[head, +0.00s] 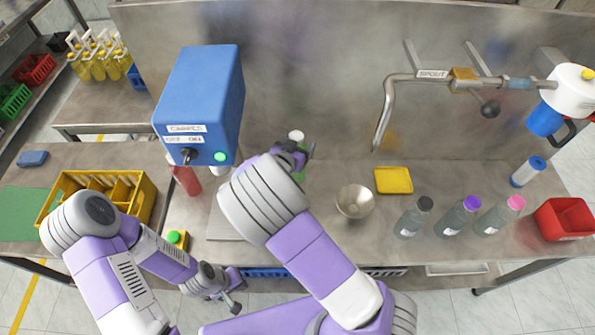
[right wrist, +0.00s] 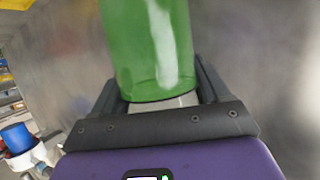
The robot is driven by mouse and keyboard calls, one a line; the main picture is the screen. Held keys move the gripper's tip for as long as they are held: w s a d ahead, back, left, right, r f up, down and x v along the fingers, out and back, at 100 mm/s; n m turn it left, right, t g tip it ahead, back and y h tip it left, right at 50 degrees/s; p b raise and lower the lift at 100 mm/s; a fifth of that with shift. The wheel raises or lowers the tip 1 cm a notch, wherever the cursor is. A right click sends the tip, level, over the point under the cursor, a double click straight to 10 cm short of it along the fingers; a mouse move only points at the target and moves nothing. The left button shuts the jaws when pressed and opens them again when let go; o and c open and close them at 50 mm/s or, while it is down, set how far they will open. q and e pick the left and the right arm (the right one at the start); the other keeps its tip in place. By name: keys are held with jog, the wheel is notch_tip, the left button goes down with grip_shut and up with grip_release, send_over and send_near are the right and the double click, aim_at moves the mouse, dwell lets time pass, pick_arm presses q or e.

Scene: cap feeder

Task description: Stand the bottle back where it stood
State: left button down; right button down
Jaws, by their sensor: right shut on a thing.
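The green bottle (right wrist: 148,45) is between the two dark fingers of my right gripper (right wrist: 155,90) in the right wrist view. That gripper is shut on it. In the head view the right gripper (head: 303,153) is near the back wall, right of the blue capper box, and my own arm hides most of the bottle; a little green (head: 301,147) shows there. Whether the bottle's base touches the counter cannot be seen. My left gripper (head: 236,293) is low at the counter's front edge, its fingers apart and empty.
A yellow crate (head: 148,200) is left.

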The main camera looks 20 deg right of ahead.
jog(key=shift+f+b, duration=0.7)
jog(key=shift+f, duration=2.95)
grip_release()
jog(key=shift+f, duration=0.1)
jog(key=shift+r, duration=0.2)
jog(key=p+v, duration=0.1)
jog(key=v, duration=1.1)
jog(key=shift+p, duration=0.4)
jog(key=shift+r, duration=0.1)
